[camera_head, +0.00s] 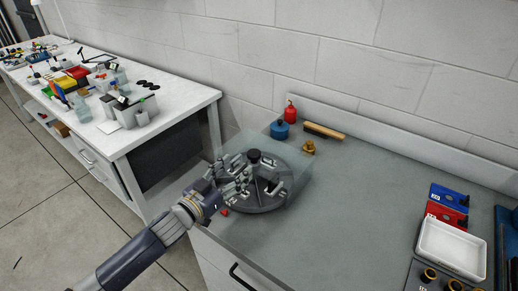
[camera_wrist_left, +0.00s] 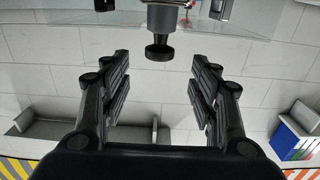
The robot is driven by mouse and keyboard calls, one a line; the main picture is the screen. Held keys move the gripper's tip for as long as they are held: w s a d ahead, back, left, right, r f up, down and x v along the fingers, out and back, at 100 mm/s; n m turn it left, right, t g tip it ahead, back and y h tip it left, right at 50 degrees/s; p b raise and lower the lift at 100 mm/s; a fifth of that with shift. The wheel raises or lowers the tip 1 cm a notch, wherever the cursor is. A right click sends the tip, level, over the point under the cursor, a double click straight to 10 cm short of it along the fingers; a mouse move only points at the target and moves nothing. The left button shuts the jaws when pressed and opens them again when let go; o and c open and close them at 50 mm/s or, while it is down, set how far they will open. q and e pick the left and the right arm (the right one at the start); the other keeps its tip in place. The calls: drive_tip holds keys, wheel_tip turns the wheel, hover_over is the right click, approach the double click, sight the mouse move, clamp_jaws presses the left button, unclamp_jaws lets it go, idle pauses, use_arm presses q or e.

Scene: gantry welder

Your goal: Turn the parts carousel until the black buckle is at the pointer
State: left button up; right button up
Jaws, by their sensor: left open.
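The parts carousel (camera_head: 262,207), a round grey tray with dividers and a black-topped centre knob (camera_head: 254,155), stands on the grey bench. The knob also shows in the left wrist view (camera_wrist_left: 158,50), in line with the gap between my fingers. My left gripper (camera_head: 238,178) is open over the carousel's left side and hides some compartments. Its open fingers also show in the left wrist view (camera_wrist_left: 160,75), with nothing clamped. A small red piece (camera_head: 224,212) sits at the carousel's front-left edge; I cannot tell if it is the pointer. I cannot make out the black buckle. My right gripper is out of view.
Clear panels (camera_head: 297,172) stand around the carousel. Behind it are a blue pot (camera_head: 279,130), a red bottle (camera_head: 290,110), a brass piece (camera_head: 308,147) and a wooden-backed brush (camera_head: 325,132). A white tray (camera_head: 452,247) lies right. The bench middle is clear.

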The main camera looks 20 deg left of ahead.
sight(249, 157)
use_arm(q)
drive_tip(key=p+x, duration=0.1)
drive_tip(key=x, duration=0.5)
drive_tip(key=shift+w+d+r, duration=0.15)
drive_tip(key=shift+w+r, duration=0.05)
drive_tip(key=shift+w, duration=0.2)
drive_tip(key=shift+x, duration=0.9)
drive_tip(key=shift+w+d+f, duration=0.1)
drive_tip(key=shift+w, duration=0.15)
drive_tip(key=c, duration=0.8)
clamp_jaws()
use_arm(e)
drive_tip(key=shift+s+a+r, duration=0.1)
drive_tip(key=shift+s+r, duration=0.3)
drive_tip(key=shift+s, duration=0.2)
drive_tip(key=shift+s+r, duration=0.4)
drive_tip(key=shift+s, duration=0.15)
